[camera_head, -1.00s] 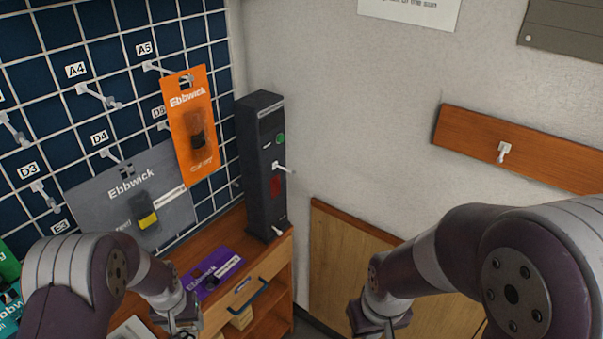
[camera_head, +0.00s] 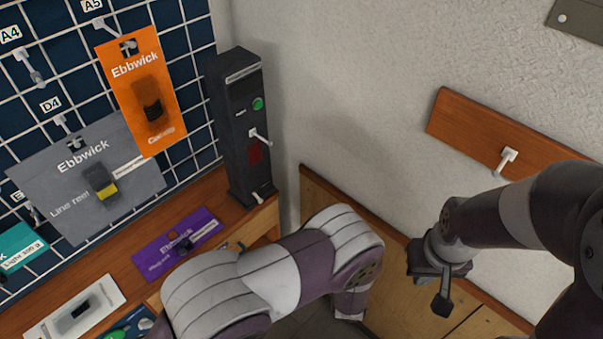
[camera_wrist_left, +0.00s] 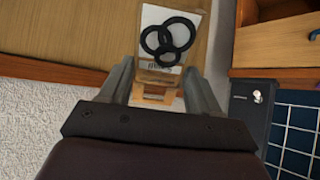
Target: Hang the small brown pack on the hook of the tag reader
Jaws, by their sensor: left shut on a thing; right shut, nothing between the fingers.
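The small brown pack (camera_wrist_left: 168,46) shows in the left wrist view, with black rings and a pale barcode label on its front. My left gripper (camera_wrist_left: 160,72) is shut on the pack's near end. In the head view my left forearm hides both gripper and pack. The tag reader (camera_head: 240,150) is a dark upright tower with a green button, and its white hook (camera_head: 262,138) sticks out of the front with nothing on it. Part of the reader also shows in the left wrist view (camera_wrist_left: 246,118), right of my left gripper. My right gripper (camera_head: 441,292) is shut and empty, right of the reader.
An orange pack (camera_head: 142,90) and a grey pack (camera_head: 85,180) hang on the grid wall at left. A purple pack (camera_head: 176,243) and a white pack (camera_head: 75,308) lie on the wooden bench. A wooden board with a white hook (camera_head: 508,158) is on the right wall.

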